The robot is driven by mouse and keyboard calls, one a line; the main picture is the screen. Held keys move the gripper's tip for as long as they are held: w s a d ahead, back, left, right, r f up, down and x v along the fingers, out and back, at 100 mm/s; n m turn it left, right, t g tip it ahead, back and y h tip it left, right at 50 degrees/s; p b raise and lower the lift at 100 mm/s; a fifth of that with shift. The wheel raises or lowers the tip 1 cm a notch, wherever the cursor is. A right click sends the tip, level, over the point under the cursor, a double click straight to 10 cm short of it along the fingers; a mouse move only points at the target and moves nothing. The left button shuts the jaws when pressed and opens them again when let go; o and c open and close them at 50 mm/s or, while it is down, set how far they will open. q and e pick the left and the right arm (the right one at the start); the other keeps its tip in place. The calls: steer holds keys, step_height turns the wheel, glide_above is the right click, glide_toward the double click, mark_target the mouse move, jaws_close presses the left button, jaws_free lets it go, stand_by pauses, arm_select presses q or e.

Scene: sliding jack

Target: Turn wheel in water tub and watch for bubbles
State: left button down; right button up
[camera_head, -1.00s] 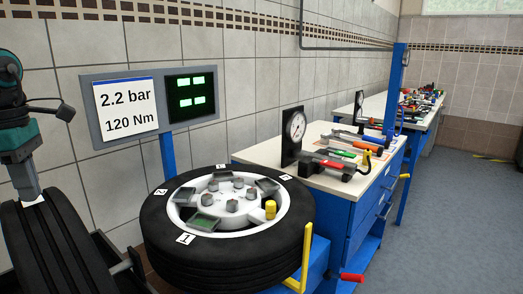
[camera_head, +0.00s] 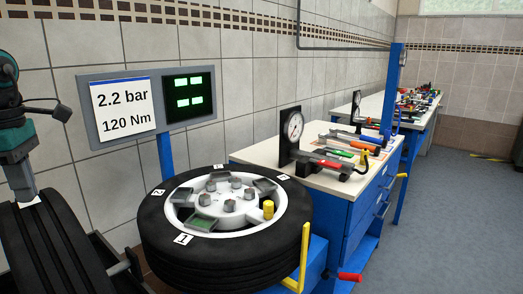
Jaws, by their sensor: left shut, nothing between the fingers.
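An upright dark tyre (camera_head: 52,245) stands at the lower left, with its grooved tread toward me. It appears to sit in a dark frame; any tub or water around it lies below the picture edge. My left gripper (camera_head: 29,200) comes down from the left edge onto the top of this tyre. Its fingers are shut with nothing between them, at or very close to the tread by a small white mark. Whether they touch the rubber I cannot tell. No bubbles show. My right gripper is out of view.
A second wheel (camera_head: 225,262) lies flat on a blue stand, with numbered labels and a yellow cap. A sign (camera_head: 123,107) reads 2.2 bar, 120 Nm. A blue workbench (camera_head: 337,228) holds a gauge (camera_head: 292,132) and tools. The floor at right is clear.

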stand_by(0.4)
arm_select(q)
steer(key=shift+f+b, duration=0.55)
steer(key=shift+f, duration=0.35)
steer(key=shift+r, duration=0.1)
steer(key=s+d+b, duration=0.1)
steer(key=s+d+f+b, duration=0.1)
steer(key=s+d, duration=0.1)
steer(key=shift+d+f, duration=0.2)
steer(key=shift+d, duration=0.05)
steer(key=b, duration=0.6)
glide_above(70, 289)
steer(key=w+a, duration=0.2)
steer(key=f, duration=0.4)
steer(key=shift+s+a, duration=0.2)
steer(key=s+d+f+b, duration=0.2)
steer(key=d+f+b, duration=0.1)
steer(key=shift+s+f, duration=0.2)
steer(key=shift+s+d+f+b, duration=0.25)
steer(key=shift+d+b, duration=0.1)
steer(key=shift+b, duration=0.1)
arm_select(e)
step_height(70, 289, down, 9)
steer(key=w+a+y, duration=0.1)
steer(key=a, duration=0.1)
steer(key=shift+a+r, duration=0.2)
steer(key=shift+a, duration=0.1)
